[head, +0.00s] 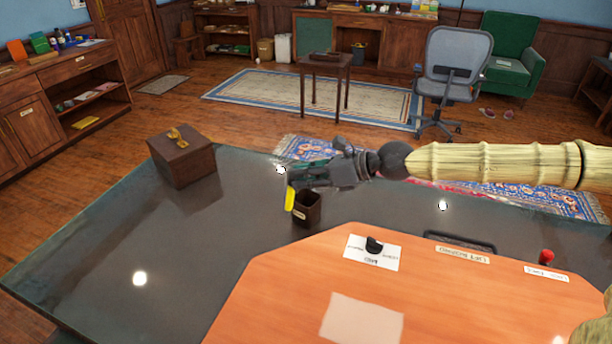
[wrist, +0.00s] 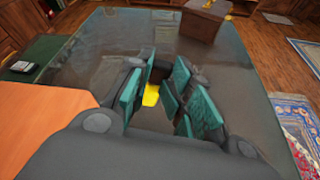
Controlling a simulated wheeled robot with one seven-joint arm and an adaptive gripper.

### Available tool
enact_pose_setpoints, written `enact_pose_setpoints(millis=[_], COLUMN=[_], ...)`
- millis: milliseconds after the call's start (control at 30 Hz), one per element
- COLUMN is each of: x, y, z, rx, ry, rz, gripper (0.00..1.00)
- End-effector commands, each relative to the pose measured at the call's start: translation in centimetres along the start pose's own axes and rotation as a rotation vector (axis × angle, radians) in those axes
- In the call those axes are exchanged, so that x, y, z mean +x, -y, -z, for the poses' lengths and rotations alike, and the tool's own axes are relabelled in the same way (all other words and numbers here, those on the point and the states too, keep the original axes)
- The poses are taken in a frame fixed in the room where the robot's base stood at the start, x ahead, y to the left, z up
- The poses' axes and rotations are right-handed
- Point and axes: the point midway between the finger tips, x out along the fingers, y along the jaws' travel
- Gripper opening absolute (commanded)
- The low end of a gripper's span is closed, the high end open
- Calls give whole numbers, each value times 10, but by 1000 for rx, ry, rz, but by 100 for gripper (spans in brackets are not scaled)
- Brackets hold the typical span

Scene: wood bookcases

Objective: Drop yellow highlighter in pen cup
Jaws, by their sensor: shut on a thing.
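The yellow highlighter (head: 289,199) hangs nearly upright below the tips of my gripper (head: 291,182). My gripper is shut on it, and the teal finger pads show on both sides of the highlighter (wrist: 151,95) in the wrist view. The pen cup (head: 308,212) is a small dark brown box with a pale label, standing on the dark glossy table. In the head view the highlighter is just left of the cup and overlaps its left edge. I cannot tell whether they touch. The fingers partly hide the area behind the highlighter in the wrist view.
A wooden box (head: 184,160) with a gold piece on top stands at the table's (head: 225,230) far left corner. An orange panel (head: 270,300) with a black knob (head: 374,245) and a red knob (head: 547,256) lies nearer. The tabletop left of the cup is clear.

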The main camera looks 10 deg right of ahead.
Motion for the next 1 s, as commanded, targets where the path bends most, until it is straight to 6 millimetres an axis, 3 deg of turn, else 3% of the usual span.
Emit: enact_pose_setpoints(millis=[167,200,333,733,1000], x=[0,0,0,-3,-27], y=[0,0,0,0,0], z=[0,0,0,0,0], rx=[0,0,0,1,1], ry=[0,0,0,0,2], rz=[0,0,0,0,2], gripper=[0,27,49,49,49])
